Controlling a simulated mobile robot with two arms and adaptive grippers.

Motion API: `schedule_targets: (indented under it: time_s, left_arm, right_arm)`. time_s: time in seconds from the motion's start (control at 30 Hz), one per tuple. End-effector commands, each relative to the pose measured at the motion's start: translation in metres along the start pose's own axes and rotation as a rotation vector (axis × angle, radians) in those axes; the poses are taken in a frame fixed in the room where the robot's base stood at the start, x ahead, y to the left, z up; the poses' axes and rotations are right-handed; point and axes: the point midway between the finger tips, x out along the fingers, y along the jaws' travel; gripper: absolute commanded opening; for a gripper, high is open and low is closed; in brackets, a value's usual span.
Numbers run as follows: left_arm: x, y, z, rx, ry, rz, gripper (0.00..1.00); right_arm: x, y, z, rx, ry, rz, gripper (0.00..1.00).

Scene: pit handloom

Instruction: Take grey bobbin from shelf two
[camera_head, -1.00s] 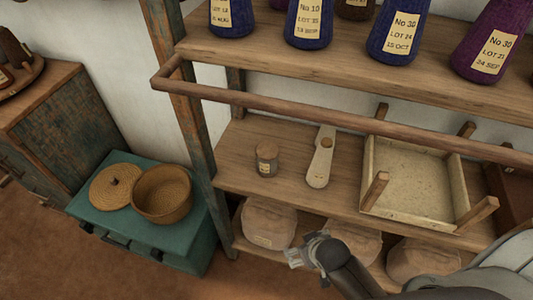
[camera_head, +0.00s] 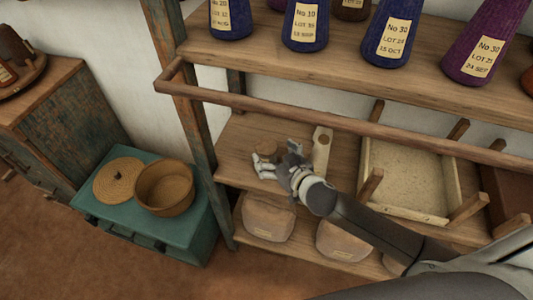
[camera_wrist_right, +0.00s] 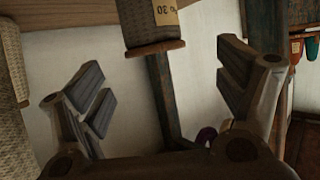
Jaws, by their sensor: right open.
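The small grey bobbin (camera_head: 265,147) stands on the middle shelf board (camera_head: 232,165), near its left end. Only its wooden top shows in the head view; my right gripper hides the rest. In the right wrist view the grey bobbin (camera_wrist_right: 152,32) shows a wooden flange and part of a label reading 30. My right gripper (camera_head: 278,157) is open at the bobbin, over the middle shelf. In the right wrist view its fingers (camera_wrist_right: 160,72) are spread wide, with the bobbin in the gap beyond them. I cannot tell whether they touch it. My left gripper is out of view.
A pale wooden tool (camera_head: 321,150) lies right of the bobbin. A tray with upright pegs (camera_head: 452,185) is further right. A wooden rail (camera_head: 320,118) crosses above the shelf front. Labelled cones (camera_head: 390,38) stand above; sacks (camera_head: 266,218) sit below.

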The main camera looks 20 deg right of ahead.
Motion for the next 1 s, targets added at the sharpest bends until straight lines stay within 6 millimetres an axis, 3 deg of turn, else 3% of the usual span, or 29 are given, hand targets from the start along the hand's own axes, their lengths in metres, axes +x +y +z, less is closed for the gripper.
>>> schedule_targets:
  time_s: [0.37, 0.73, 1.0]
  left_arm:
    - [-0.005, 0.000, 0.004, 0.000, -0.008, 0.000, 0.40]
    - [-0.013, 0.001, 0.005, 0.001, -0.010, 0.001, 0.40]
    - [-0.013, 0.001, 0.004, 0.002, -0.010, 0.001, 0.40]
  right_arm:
    - [0.024, 0.002, 0.002, -0.001, -0.001, 0.002, 0.89]
    - [0.063, 0.005, 0.009, -0.001, -0.001, 0.002, 0.89]
    - [0.070, 0.005, 0.010, 0.000, -0.002, 0.001, 0.89]
